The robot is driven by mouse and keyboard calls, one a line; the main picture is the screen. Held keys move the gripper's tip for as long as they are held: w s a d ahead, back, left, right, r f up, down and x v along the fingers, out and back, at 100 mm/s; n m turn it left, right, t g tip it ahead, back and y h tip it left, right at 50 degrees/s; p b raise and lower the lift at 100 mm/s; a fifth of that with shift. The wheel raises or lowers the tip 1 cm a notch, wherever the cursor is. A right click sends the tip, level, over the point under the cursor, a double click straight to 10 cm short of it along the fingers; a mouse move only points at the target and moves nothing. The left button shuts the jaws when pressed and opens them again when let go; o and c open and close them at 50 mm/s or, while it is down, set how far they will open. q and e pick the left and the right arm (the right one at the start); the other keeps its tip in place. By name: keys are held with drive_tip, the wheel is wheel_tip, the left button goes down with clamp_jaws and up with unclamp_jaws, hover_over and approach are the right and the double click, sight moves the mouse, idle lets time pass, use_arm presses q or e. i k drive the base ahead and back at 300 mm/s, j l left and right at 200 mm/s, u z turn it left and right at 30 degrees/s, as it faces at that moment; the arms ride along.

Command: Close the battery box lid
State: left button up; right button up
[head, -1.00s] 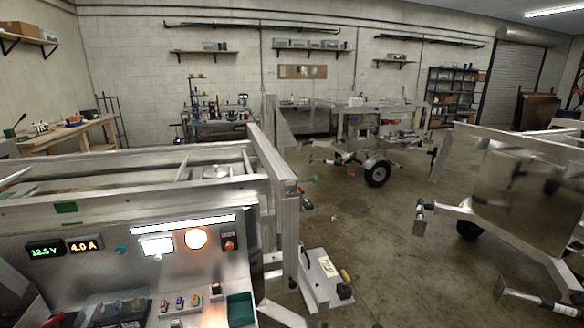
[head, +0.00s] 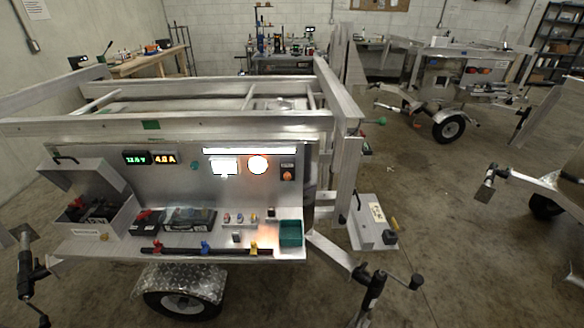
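The battery box (head: 118,222) is a grey metal box at the left end of the trailer's front shelf. Its lid (head: 85,172) is a grey panel with a black handle (head: 65,158), raised and tilted above the box. The box is open, and dark contents with red parts (head: 90,208) show inside. The lid's hinge cannot be made out. Neither of my grippers can be made out in the head view, so nothing of mine is seen touching the lid.
Beside the box stands a dark battery-like unit (head: 188,218), then small coloured switches and a green bin (head: 290,233). A black bar (head: 205,251) runs along the shelf's front. A dark jack (head: 370,292) stands at lower right.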

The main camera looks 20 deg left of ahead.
sight(63, 172)
drive_tip(key=u, duration=2.1)
